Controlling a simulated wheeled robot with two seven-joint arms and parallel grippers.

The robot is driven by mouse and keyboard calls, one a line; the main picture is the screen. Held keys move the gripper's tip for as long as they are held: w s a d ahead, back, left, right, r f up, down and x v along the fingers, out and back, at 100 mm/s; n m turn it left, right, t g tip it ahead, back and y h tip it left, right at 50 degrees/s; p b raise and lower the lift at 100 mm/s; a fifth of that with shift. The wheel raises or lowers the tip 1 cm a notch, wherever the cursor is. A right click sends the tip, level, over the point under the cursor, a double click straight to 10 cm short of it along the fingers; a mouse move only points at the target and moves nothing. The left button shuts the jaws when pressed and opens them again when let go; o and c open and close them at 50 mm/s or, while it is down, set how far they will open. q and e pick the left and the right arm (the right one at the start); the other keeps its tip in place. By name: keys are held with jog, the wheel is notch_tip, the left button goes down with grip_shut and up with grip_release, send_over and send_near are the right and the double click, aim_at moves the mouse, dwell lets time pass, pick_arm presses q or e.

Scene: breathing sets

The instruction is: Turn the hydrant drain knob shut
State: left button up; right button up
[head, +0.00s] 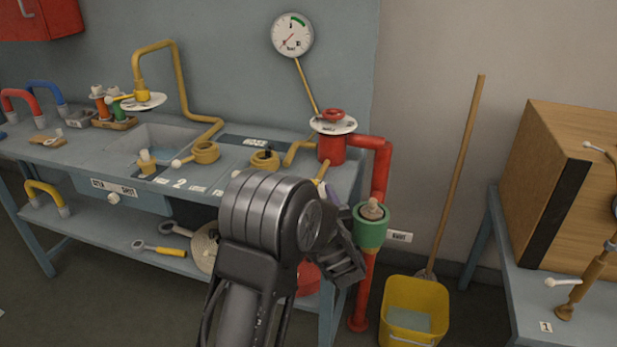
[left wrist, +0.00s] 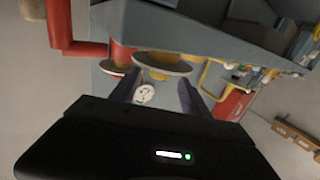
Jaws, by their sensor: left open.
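The red hydrant (head: 331,148) stands at the right end of the blue bench, with a red knob (head: 333,114) above a white disc on its top. Its red pipe (head: 381,170) runs right and down to a green fitting (head: 370,232) with a beige knob (head: 372,209). I cannot tell which knob is the drain knob. My left gripper (left wrist: 160,92) is open and empty in the left wrist view, below a round disc (left wrist: 162,64). In the head view its hand is left of the green fitting, and my arm hides part of the bench front. My right gripper is not in view.
A yellow bucket (head: 414,318) with a mop stands on the floor right of the pipe. The bench (head: 100,152) holds several valves and pipes. A wooden box (head: 570,190) sits on a second table at the right. A gauge (head: 292,35) hangs on the wall.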

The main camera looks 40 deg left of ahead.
pick_arm(q)
jog(key=shift+p+x, duration=0.3)
jog(key=shift+x, duration=3.65)
jog(key=shift+c, duration=0.2)
grip_shut()
